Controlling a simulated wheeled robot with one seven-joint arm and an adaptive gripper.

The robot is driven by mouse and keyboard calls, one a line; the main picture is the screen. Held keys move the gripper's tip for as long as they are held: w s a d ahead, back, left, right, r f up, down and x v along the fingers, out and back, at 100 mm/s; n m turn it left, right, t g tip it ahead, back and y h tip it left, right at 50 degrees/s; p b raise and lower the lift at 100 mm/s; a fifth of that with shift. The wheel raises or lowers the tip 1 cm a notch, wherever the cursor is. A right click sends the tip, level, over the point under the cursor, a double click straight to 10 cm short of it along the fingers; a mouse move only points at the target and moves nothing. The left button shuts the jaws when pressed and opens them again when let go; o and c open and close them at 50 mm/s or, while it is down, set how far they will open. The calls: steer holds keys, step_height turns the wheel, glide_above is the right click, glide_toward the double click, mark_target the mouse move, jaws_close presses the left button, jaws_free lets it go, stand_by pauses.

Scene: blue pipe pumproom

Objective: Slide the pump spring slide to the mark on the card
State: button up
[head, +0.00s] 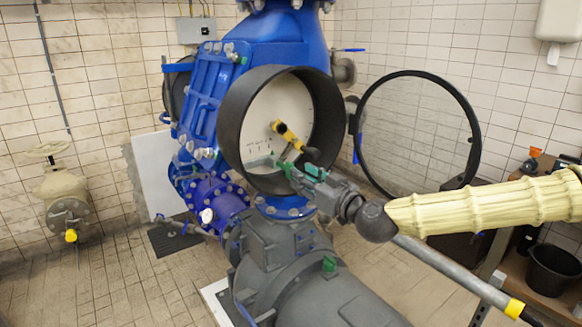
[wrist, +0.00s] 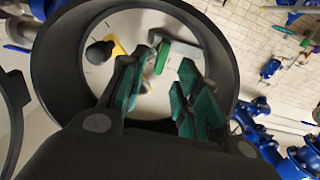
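A black round housing (head: 236,125) on the blue pump is open at the front, with a white card (head: 275,108) inside that bears small dark tick marks. A yellow lever (head: 289,134) with a dark knob crosses the card. A grey-green bar (head: 259,162) lies low on the card, left of my gripper; I cannot tell for sure that it is the slide. In the wrist view a green block (wrist: 162,57) on a grey bar (wrist: 186,51) shows beyond the fingers. My gripper (head: 297,164) is at the housing's mouth, its green-padded fingers apart and seemingly empty.
The round glass door (head: 418,78) stands swung open to the right of the housing. The housing's thick rim (wrist: 55,50) surrounds my fingers closely. A grey pipe (head: 450,270) and a shelf with a black bucket (head: 553,270) are at the lower right.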

steer(key=shift+p+x, duration=0.95)
steer(key=shift+x, duration=2.3)
jaws_close()
